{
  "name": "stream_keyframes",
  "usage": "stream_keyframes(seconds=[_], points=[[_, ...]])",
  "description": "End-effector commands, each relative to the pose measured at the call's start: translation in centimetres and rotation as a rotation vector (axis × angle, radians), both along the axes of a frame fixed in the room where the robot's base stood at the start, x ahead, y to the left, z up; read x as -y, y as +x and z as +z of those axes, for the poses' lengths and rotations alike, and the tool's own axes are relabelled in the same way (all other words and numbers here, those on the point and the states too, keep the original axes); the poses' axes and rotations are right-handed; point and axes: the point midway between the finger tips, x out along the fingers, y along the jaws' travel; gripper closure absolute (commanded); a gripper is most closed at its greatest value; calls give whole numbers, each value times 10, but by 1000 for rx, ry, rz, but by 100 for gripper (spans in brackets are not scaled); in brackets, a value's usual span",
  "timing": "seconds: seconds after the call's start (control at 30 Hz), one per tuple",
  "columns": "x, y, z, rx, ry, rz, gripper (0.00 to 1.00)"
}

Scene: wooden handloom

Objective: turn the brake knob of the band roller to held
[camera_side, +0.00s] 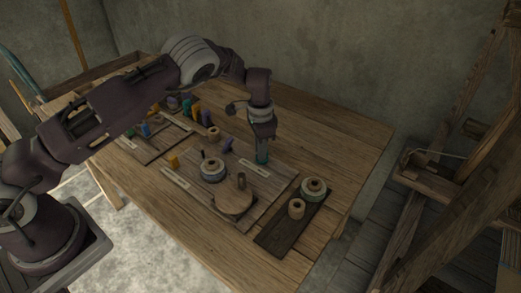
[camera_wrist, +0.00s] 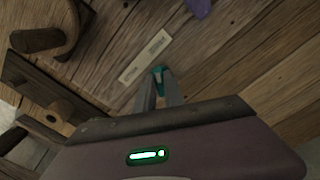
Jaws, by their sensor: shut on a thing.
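My gripper (camera_side: 262,145) points down over the right part of the wooden board on the table. It is shut on a small teal piece (camera_wrist: 158,70), which shows between the fingertips in the wrist view. Its lower end is near a pale label strip (camera_wrist: 145,57), (camera_side: 254,168); I cannot tell whether it touches the board. A round wooden disc with an upright peg (camera_side: 233,202) sits on the board's front part, and shows at upper left in the wrist view (camera_wrist: 40,38). I cannot tell which part is the band roller's brake knob.
A dark tray (camera_side: 270,240) holds a wound spool (camera_side: 313,188) and a small wooden spool (camera_side: 296,209). A pale-ringed round pot (camera_side: 213,171) and a purple piece (camera_side: 228,145) are on the board. The table's right side (camera_side: 345,140) is clear. A loom frame stands at right.

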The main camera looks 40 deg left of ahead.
Motion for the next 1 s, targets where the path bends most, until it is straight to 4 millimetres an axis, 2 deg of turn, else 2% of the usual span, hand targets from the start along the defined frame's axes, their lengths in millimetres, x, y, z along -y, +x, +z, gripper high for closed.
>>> stream_keyframes(seconds=[1.0], points=[[4,0,1,3,0,932,100]])
